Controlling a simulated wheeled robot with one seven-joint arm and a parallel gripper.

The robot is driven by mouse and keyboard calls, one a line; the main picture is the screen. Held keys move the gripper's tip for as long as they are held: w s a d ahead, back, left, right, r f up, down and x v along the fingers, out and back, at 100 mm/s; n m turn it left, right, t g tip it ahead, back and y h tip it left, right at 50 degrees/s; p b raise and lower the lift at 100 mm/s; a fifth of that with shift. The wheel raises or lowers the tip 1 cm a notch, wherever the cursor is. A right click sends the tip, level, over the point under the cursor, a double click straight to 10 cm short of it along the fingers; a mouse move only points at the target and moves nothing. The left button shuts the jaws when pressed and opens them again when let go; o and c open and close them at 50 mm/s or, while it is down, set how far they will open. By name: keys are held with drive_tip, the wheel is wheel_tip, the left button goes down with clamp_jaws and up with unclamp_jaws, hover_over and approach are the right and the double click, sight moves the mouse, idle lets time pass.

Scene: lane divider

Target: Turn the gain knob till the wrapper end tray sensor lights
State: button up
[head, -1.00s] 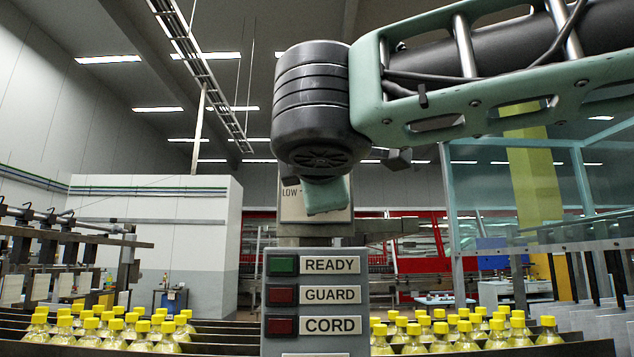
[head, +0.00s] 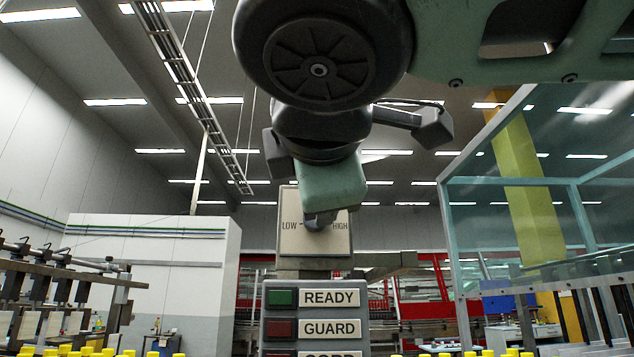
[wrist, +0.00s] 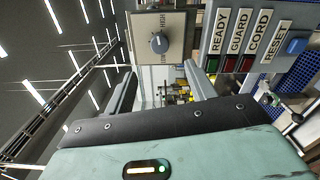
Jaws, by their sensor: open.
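The gain knob (wrist: 158,43) is a round grey dial on a pale plate (wrist: 172,22) marked LOW and HIGH. The plate also shows in the head view (head: 295,243), where my gripper (head: 321,215) hangs in front and covers most of the knob. In the wrist view the two dark fingers of my gripper (wrist: 158,74) stand apart with nothing between them. The knob lies ahead of them, clear of both fingers. I cannot read the pointer's setting for certain. I cannot pick out a lamp labelled for the wrapper end tray sensor.
Below the plate a grey panel (head: 269,330) carries a green READY light (head: 282,298), a dull red GUARD light (head: 282,329) and CORD. A blue RESET button (wrist: 297,46) shows in the wrist view. Yellow-capped bottles (head: 160,345) stand low on both sides. Glass guarding (head: 480,215) is at right.

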drive_tip(key=s, duration=0.5)
drive_tip(key=shift+s+a+b, duration=0.1)
drive_tip(key=shift+s+b, duration=0.2)
drive_tip(key=shift+s, duration=0.1)
drive_tip(key=w+d+f+g, duration=0.15)
drive_tip(key=f+g, duration=0.25)
drive_tip(key=f, duration=0.9)
drive_tip(key=w+d+f+g, duration=0.1)
drive_tip(key=w+f+g, duration=0.25)
drive_tip(key=f, duration=1.05)
drive_tip(key=s+d+f+m+g, duration=0.3)
drive_tip(key=f+m, duration=0.1)
drive_tip(key=f, duration=0.3)
drive_tip(key=s+d+f+m+g+p, duration=0.1)
drive_tip(key=s+d+f+m+g, duration=0.2)
drive_tip(key=f, duration=0.5)
drive_tip(key=s+d+f+m+g+y, duration=0.1)
drive_tip(key=s+d+f+m+g, duration=0.3)
drive_tip(key=f, duration=0.4)
drive_tip(key=shift+s+f+m+p, duration=0.2)
drive_tip(key=shift+s+m+p, duration=0.15)
drive_tip(key=shift+m, duration=0.25)
drive_tip(key=shift+o, duration=0.2)
drive_tip(key=shift+g, duration=0.25)
